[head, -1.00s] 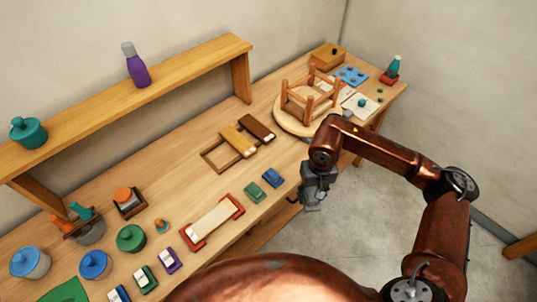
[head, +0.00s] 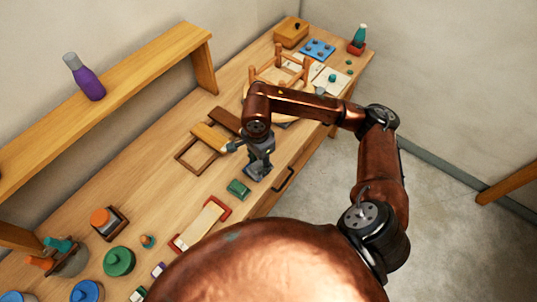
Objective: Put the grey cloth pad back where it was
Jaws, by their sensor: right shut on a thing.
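A blue toy car at the fingers is mostly covered. Left of the gripper lies a wooden frame (head: 184,157) with a yellow-brown wooden piece (head: 208,136) at its far side. My left gripper is out of view.
Behind my arm stands an upturned wooden stool (head: 303,72). A blue board (head: 318,49), a wooden box (head: 291,33) and a teal bottle (head: 359,37) are at the far end. A red-ended tray (head: 203,222) lies in front. A shelf (head: 110,105) runs along the wall.

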